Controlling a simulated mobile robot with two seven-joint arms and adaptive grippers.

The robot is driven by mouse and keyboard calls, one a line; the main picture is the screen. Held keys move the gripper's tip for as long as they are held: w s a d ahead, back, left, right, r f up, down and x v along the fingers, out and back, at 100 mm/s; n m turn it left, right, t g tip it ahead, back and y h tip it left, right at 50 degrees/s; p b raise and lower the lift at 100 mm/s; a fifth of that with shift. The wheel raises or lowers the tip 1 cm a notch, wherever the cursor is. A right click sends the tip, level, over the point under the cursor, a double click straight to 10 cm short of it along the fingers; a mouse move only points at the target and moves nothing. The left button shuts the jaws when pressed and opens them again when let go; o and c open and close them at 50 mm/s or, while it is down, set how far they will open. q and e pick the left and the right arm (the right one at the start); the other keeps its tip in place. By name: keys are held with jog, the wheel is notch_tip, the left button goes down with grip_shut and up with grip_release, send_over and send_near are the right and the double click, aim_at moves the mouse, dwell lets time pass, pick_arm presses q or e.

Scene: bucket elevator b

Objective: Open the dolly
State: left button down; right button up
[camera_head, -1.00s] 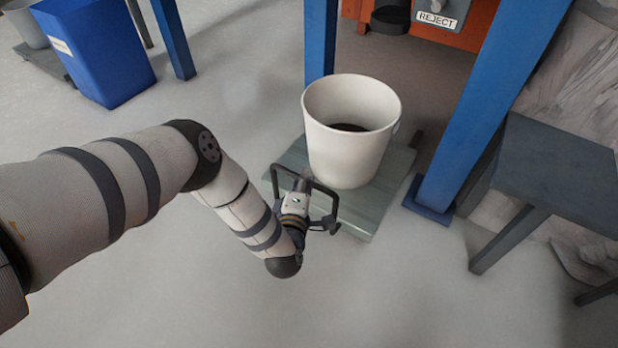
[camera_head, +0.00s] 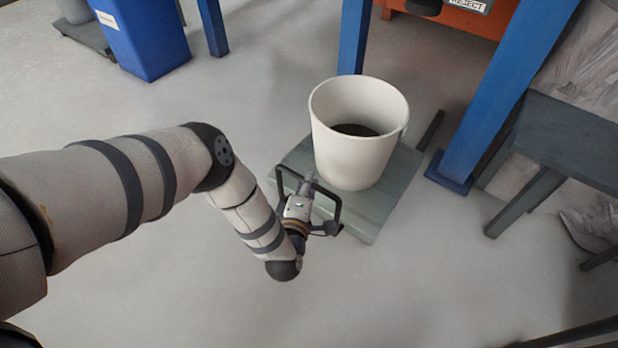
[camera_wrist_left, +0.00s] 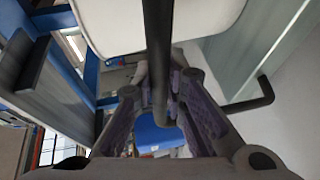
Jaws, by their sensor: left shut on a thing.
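The dolly (camera_head: 378,215) is a flat grey-green platform on the floor in the middle of the head view. A white bucket (camera_head: 352,150) with dark material low inside stands upright on it. A black bar handle (camera_head: 335,205) rises at the dolly's near left side. My left gripper (camera_head: 309,184) is at this handle, shut on its bar. In the left wrist view the dark handle bar (camera_wrist_left: 158,60) runs between the fingers, with the white bucket (camera_wrist_left: 110,25) beyond. My right gripper is not in view.
Blue posts (camera_head: 500,95) of an orange machine (camera_head: 450,18) stand behind the dolly. A dark grey table (camera_head: 570,135) is at the right. A blue bin (camera_head: 145,40) stands at the far left. The floor in front of the dolly is clear.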

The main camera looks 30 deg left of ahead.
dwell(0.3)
pick_arm(q)
jog(key=c, duration=1.6)
grip_release()
jog(key=v, duration=1.2)
